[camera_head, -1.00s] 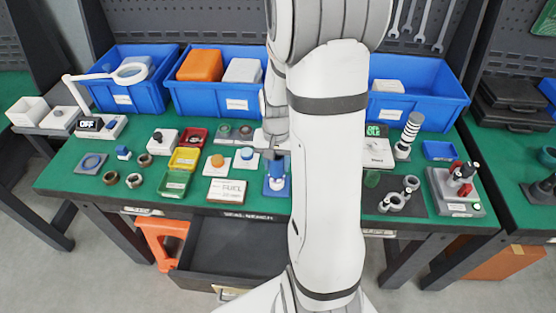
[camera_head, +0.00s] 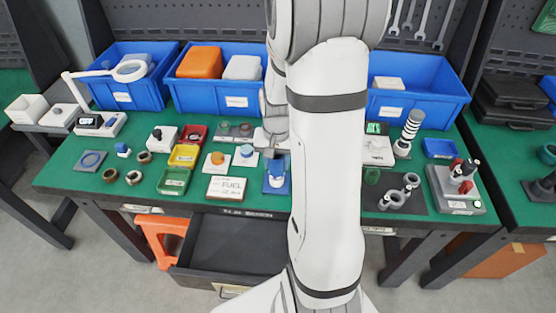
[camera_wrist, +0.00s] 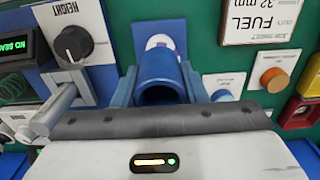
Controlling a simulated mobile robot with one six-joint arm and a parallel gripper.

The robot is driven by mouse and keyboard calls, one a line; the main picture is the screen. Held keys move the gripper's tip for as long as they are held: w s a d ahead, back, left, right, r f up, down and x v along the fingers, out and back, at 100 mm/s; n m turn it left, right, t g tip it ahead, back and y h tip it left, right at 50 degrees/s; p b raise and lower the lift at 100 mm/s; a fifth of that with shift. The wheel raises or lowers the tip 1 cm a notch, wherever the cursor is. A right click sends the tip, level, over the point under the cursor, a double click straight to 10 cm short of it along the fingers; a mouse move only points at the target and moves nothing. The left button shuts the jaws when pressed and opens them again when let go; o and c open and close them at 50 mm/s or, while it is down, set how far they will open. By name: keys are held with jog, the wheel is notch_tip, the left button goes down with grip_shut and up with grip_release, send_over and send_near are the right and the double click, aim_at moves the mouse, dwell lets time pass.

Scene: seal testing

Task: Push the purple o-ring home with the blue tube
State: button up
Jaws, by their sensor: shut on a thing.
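The blue tube (camera_wrist: 160,72) is held between the blue fingers of my gripper (camera_wrist: 160,88), with its dark open end facing the wrist camera. Its far end is in front of a white round part (camera_wrist: 160,41) on a blue stand (camera_wrist: 153,27). A small patch of the purple o-ring (camera_wrist: 170,45) shows at that white part, just past the tube; most of the ring is hidden. Whether the tube touches the ring I cannot tell. In the head view the blue stand (camera_head: 276,188) is on the green bench below my gripper (camera_head: 274,150), partly beside my arm.
A FUEL sign (camera_head: 227,188) stands left of the stand. Coloured trays (camera_head: 173,182), loose rings (camera_head: 134,179) and button boxes (camera_head: 216,162) lie farther left. Blue bins (camera_head: 215,96) line the back. A height unit (camera_wrist: 72,42) stands close beside my gripper. An open drawer (camera_head: 228,245) is below.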

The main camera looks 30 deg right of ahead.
jog(key=shift+f+b, duration=0.65)
jog(key=shift+f, duration=0.15)
jog(key=shift+r, duration=0.2)
jog(key=shift+r+p, duration=2.05)
jog(key=shift+r, duration=0.5)
